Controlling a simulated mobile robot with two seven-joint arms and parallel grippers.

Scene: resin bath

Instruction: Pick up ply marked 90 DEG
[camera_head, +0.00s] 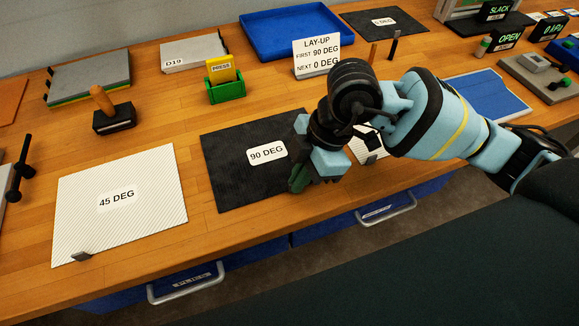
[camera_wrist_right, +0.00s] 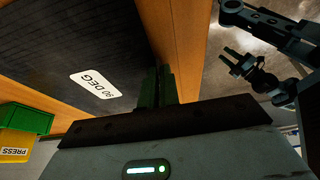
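The ply marked 90 DEG (camera_head: 233,173) is a dark, flat sheet on the wooden bench with a white label; it also shows in the right wrist view (camera_wrist_right: 60,50). My right gripper (camera_head: 311,180) is low at its front right corner, its green fingers pointing down. In the right wrist view the fingers (camera_wrist_right: 165,88) are close together at the ply's edge; they look shut on it, though the contact itself is hidden. The ply lies flat. A small fork-like gripper, apparently my left one (camera_wrist_right: 236,60), hangs over the floor in the wrist view with its prongs apart.
A white ply marked 45 DEG (camera_head: 150,210) lies to the left. Behind are a wooden-handled block (camera_head: 115,118), a green PRESS holder (camera_head: 226,92), a lay-up sign (camera_head: 317,55) and a blue tray (camera_head: 280,52). Drawer handles (camera_head: 187,290) stick out below the bench's front edge.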

